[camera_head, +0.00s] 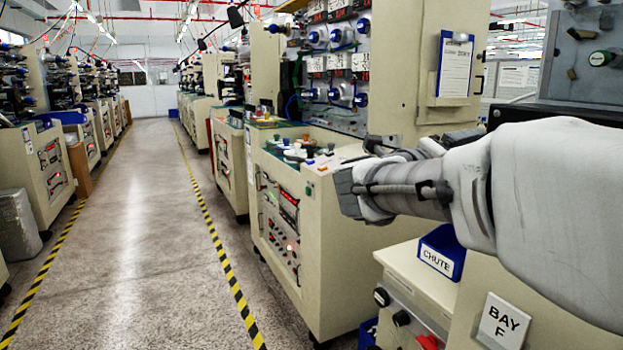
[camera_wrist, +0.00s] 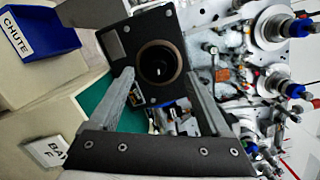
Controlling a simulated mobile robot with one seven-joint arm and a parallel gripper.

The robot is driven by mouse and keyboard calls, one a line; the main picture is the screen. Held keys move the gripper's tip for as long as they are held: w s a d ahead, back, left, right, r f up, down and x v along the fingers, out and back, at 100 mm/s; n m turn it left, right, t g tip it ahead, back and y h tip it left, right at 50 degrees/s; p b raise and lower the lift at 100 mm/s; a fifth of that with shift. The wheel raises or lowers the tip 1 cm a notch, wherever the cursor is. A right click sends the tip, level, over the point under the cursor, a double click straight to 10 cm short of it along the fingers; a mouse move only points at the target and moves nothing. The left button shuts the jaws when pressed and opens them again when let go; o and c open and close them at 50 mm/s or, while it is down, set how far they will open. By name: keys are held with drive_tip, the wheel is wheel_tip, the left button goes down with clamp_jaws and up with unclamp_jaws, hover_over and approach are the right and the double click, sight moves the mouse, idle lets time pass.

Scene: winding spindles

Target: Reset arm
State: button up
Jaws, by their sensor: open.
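My gripper (camera_wrist: 160,70) shows in the wrist view with its two grey fingers spread apart. Nothing is held between them. Beyond the fingers is a black box (camera_wrist: 166,25) with a round dark opening; I cannot tell how far it is from the fingertips. In the head view my arm reaches in from the right edge, and its dark grey end (camera_head: 347,192) is in front of the cream winding machine (camera_head: 350,265). The fingertips are hard to make out there.
A blue CHUTE bin (camera_head: 443,252) sits below my arm and also shows in the wrist view (camera_wrist: 42,27). A BAY F sign (camera_head: 503,322) is at lower right. Spindles (camera_head: 343,92) stand behind. The aisle floor (camera_head: 145,240) at left is clear, edged by striped tape.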

drive_tip(key=w+a+r+n+t+y, duration=0.25)
drive_tip(key=a+n+t+y, duration=0.6)
drive_tip(key=n, duration=0.45)
drive_tip(key=s+a+f+n+g+y, duration=0.2)
drive_tip(key=s+a+f+n+y, duration=0.1)
drive_tip(key=a+f+n+y, duration=0.5)
drive_tip(key=s+d+f+n+g, duration=0.2)
drive_tip(key=s+f+n+g, duration=0.95)
drive_tip(key=s+f, duration=0.75)
wheel_tip(320, 180, up, 21)
drive_tip(key=s+n+t+p, duration=0.1)
drive_tip(key=s+n+p, duration=0.1)
drive_tip(key=p, duration=1.7)
drive_tip(key=shift+s+d+h, duration=0.15)
drive_tip(key=shift+s+h, duration=0.1)
drive_tip(key=shift+h, duration=0.1)
drive_tip(key=shift+f, duration=0.15)
drive_tip(key=shift+c, duration=0.2)
